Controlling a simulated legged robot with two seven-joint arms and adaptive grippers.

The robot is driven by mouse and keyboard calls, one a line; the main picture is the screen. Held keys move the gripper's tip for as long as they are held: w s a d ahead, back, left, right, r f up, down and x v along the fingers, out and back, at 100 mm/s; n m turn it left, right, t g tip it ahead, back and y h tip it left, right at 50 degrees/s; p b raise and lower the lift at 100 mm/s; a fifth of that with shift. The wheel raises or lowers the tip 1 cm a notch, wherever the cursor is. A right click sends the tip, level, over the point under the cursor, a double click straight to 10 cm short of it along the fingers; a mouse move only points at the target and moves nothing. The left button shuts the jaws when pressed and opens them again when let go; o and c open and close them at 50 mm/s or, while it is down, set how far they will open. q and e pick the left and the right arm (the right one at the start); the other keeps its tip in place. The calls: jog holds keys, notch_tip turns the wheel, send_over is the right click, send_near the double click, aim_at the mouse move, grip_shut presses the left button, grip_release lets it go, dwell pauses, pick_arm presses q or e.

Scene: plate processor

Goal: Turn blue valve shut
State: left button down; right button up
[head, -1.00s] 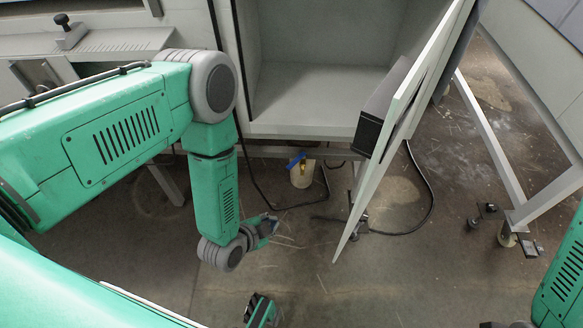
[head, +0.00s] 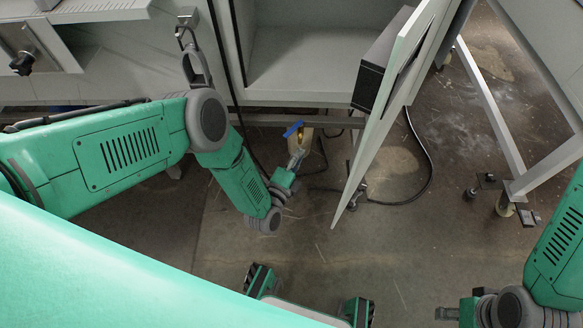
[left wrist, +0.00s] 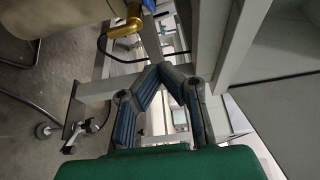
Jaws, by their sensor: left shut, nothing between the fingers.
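The blue valve handle (head: 293,129) shows below the front edge of the open cabinet, above a brass fitting and a pale cylinder. In the left wrist view the brass fitting (left wrist: 127,24) is at the top, with a bit of the blue handle (left wrist: 149,5) at the frame edge. My left gripper (head: 297,158) is just below the handle in the head view, with its fingertips apart from it as far as I can tell. In the left wrist view its fingertips (left wrist: 158,70) meet and hold nothing. My right gripper (head: 448,313) is low at the right, partly cut off, away from the valve.
The open cabinet (head: 290,92) stands above the valve, and its slanted door (head: 372,150) hangs to the right. Black cables (head: 428,160) run over the floor. A metal frame leg (head: 490,115) stands further right. The floor below the valve is mostly clear.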

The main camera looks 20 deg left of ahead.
aim_at(294, 129)
pick_arm(q)
jog(key=w+a, duration=0.1)
jog(key=w, duration=0.1)
jog(key=w+a+b, duration=0.1)
jog(key=w+a, duration=0.1)
jog(key=shift+w+a, duration=0.2)
jog(key=shift+w, duration=0.05)
